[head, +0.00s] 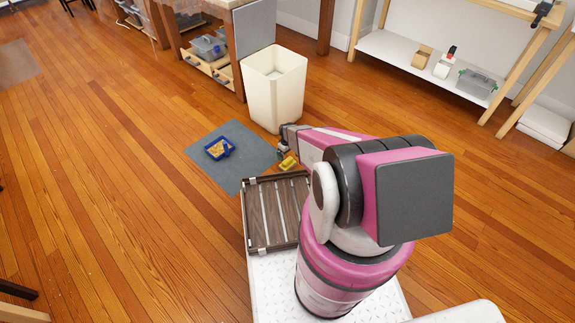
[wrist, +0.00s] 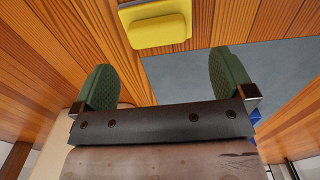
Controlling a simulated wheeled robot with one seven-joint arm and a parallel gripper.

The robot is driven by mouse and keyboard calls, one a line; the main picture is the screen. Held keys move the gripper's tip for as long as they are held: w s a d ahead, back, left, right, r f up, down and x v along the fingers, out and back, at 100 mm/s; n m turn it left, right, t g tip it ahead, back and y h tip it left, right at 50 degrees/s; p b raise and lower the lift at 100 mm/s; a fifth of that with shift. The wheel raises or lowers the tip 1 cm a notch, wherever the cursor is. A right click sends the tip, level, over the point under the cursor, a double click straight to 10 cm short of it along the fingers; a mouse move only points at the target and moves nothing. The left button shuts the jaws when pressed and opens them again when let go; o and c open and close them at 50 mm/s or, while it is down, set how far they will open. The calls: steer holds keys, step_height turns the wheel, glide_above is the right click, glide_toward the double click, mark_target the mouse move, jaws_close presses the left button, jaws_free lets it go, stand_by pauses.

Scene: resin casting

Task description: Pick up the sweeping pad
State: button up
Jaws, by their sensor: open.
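The sweeping pad looks like a small yellow block (head: 288,163) on the wooden floor beside the right edge of a grey mat (head: 238,172). In the head view my gripper (head: 283,148) is low, just beyond the pad, and partly hidden by my arm.
A blue dustpan (head: 227,152) holding tan material lies on the mat. A cream bin (head: 275,90) stands close behind my gripper. A slatted wooden tray (head: 255,215) sits on my base. A workbench and a white shelf stand at the back. The floor at left is clear.

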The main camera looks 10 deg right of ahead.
mark_target(287, 160)
step_height(287, 160, down, 6)
steer(key=shift+w+d+f, duration=0.15)
steer(key=shift+f, duration=0.05)
steer(key=shift+c, duration=0.3)
steer(key=shift+r, duration=0.1)
steer(key=c, duration=0.9)
steer(key=shift+o, duration=0.2)
steer(key=shift+r, duration=0.1)
